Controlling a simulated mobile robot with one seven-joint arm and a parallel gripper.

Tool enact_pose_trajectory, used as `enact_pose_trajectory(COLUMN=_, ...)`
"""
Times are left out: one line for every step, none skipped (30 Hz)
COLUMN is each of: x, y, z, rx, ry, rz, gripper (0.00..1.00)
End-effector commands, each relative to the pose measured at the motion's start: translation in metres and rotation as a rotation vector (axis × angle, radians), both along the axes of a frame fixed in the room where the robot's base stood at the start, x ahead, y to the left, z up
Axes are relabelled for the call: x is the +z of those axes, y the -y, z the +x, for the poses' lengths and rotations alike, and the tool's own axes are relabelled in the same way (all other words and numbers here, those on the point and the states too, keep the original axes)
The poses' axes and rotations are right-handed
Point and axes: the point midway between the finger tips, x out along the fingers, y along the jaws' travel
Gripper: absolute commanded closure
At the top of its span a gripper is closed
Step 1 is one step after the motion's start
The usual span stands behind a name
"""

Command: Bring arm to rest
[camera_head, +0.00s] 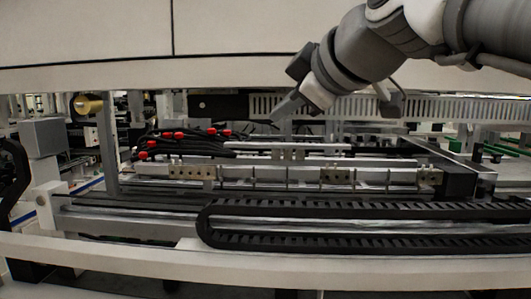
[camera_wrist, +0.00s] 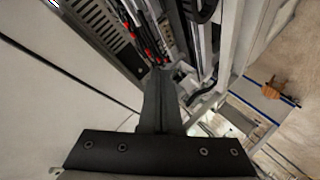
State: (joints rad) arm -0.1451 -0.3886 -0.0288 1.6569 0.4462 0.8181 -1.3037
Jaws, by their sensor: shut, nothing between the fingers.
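My arm reaches in from the upper right in the head view. My gripper (camera_head: 285,108) hangs at its end, pointing down and left, in front of the gantry machine. In the wrist view my gripper (camera_wrist: 160,75) shows as a dark shape with its fingers together and nothing between them. It looks clear of the machine parts behind it, though the exact gap cannot be told.
A large pale panel (camera_head: 90,35) spans the top. Below are black cables with red connectors (camera_head: 180,133), metal rails (camera_head: 270,172), a black cable chain (camera_head: 370,210) and a white front beam (camera_head: 200,262). A slotted duct (camera_head: 350,106) runs behind my gripper.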

Motion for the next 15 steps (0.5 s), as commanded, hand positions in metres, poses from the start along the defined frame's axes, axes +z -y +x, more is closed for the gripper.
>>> enact_pose_trajectory(x=-0.028, y=0.010, z=-0.010, rx=-0.062, ry=-0.084, rz=0.039, gripper=1.00)
enact_pose_trajectory(x=-0.045, y=0.016, z=-0.015, rx=-0.103, ry=-0.131, rz=0.064, gripper=1.00)
enact_pose_trajectory(x=-0.066, y=0.024, z=-0.022, rx=-0.159, ry=-0.195, rz=0.099, gripper=1.00)
enact_pose_trajectory(x=-0.082, y=0.029, z=-0.028, rx=-0.202, ry=-0.241, rz=0.123, gripper=1.00)
enact_pose_trajectory(x=-0.099, y=0.035, z=-0.035, rx=-0.246, ry=-0.286, rz=0.149, gripper=1.00)
enact_pose_trajectory(x=-0.120, y=0.042, z=-0.044, rx=-0.308, ry=-0.343, rz=0.180, gripper=1.00)
enact_pose_trajectory(x=-0.137, y=0.048, z=-0.051, rx=-0.356, ry=-0.384, rz=0.203, gripper=1.00)
enact_pose_trajectory(x=-0.153, y=0.054, z=-0.059, rx=-0.405, ry=-0.425, rz=0.226, gripper=1.00)
enact_pose_trajectory(x=-0.174, y=0.061, z=-0.070, rx=-0.471, ry=-0.476, rz=0.255, gripper=1.00)
enact_pose_trajectory(x=-0.190, y=0.067, z=-0.078, rx=-0.522, ry=-0.511, rz=0.278, gripper=1.00)
enact_pose_trajectory(x=-0.206, y=0.072, z=-0.087, rx=-0.575, ry=-0.546, rz=0.298, gripper=1.00)
enact_pose_trajectory(x=-0.225, y=0.079, z=-0.098, rx=-0.641, ry=-0.586, rz=0.324, gripper=1.00)
enact_pose_trajectory(x=-0.239, y=0.084, z=-0.106, rx=-0.689, ry=-0.615, rz=0.344, gripper=1.00)
enact_pose_trajectory(x=-0.252, y=0.088, z=-0.115, rx=-0.736, ry=-0.639, rz=0.360, gripper=1.00)
enact_pose_trajectory(x=-0.268, y=0.094, z=-0.125, rx=-0.795, ry=-0.668, rz=0.380, gripper=1.00)
